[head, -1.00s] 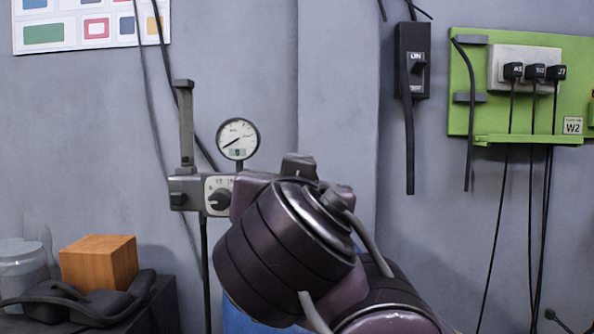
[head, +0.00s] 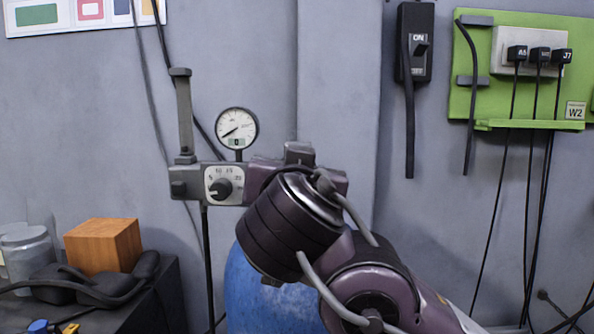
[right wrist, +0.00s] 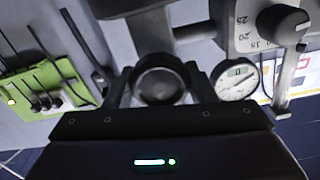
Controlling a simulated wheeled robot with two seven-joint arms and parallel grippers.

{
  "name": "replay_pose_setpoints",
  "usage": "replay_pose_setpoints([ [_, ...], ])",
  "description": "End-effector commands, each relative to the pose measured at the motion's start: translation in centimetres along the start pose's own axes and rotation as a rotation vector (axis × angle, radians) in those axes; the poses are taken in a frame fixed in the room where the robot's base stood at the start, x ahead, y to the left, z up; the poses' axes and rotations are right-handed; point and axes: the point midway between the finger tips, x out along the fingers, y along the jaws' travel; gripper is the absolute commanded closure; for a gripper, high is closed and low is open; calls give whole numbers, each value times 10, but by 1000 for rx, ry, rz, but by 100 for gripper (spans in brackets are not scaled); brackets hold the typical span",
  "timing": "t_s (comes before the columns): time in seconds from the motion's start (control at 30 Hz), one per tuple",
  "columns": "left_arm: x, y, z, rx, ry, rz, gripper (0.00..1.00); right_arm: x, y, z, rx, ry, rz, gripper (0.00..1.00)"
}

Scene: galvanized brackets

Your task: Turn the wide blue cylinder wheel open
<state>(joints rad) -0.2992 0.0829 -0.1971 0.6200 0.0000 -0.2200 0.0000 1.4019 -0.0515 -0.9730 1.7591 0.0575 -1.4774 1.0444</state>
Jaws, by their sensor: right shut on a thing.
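The wide blue cylinder (head: 262,292) stands at the bottom middle of the head view, partly behind my right arm. Its wheel is hidden there by my arm. In the right wrist view, a dark round wheel-like part (right wrist: 160,86) sits between the fingers of my right gripper (right wrist: 160,92), which is shut on it. The head view does not show these fingertips. My left gripper is in neither view.
A regulator with a knob (head: 220,188) and a round gauge (head: 237,128) is close left of my right arm. A wooden block (head: 103,246) and jars (head: 28,250) stand on a dark bench at left. A switch (head: 415,45) and green board (head: 470,85) hang at right.

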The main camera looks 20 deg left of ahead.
Motion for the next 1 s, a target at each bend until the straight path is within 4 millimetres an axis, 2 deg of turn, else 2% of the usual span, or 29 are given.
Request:
replay_pose_setpoints([
  [0.27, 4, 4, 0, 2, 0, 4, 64, 0, 0, 1, -30, 0, -1, 72],
  [0.47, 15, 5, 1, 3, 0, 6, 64, 0, 0, 3, -125, 1, -2, 72],
  [1.0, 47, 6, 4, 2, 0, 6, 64, -1, -1, 2, -614, 2, -2, 72],
])
